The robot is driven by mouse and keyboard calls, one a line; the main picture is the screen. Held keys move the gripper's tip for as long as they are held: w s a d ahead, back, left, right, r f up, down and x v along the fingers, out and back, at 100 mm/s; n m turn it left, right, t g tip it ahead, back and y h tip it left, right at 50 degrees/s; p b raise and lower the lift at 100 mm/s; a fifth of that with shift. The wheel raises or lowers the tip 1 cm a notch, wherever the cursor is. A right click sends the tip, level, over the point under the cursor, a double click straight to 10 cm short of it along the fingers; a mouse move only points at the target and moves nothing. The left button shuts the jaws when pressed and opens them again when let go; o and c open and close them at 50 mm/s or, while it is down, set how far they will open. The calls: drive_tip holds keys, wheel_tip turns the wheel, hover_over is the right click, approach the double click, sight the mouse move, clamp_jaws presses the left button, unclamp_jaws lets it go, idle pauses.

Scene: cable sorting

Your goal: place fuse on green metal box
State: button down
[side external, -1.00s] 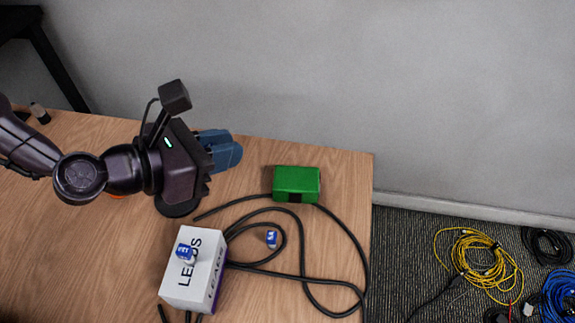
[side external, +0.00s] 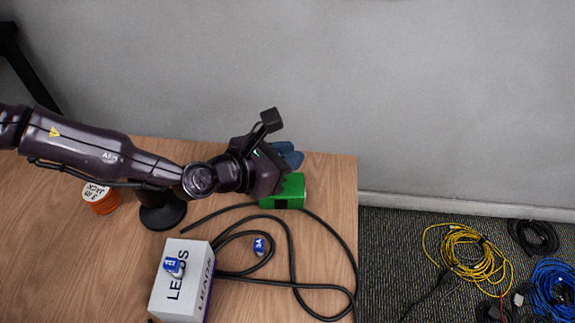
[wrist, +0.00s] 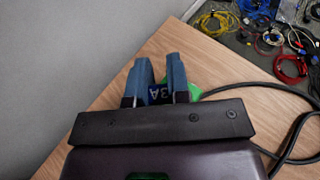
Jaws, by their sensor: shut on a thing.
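My gripper (wrist: 160,80) shows two blue fingers in the wrist view, shut on a blue fuse (wrist: 160,96) with "3A" on it. In the side view my gripper (side external: 288,155) is at the far edge of the table, just behind the green metal box (side external: 291,192). The gripper body partly covers the box. In the wrist view only a bit of the green box (wrist: 195,92) shows beside the right finger. The held fuse is hidden in the side view. Whether it touches the box cannot be told.
A white LEADS box (side external: 181,285) has a blue-and-white fuse (side external: 173,267) on top. Another fuse (side external: 259,246) lies on the table within a black cable (side external: 291,260). An orange reel (side external: 101,199) stands at left. Coiled cables (side external: 468,255) lie on the floor at right.

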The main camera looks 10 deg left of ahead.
drive_tip(key=shift+f, duration=1.6)
drive_tip(key=shift+f, duration=0.15)
drive_tip(key=c, duration=1.1)
unclamp_jaws()
drive_tip(key=shift+r, duration=0.2)
drive_tip(key=v, duration=1.2)
drive_tip(key=shift+d, duration=0.1)
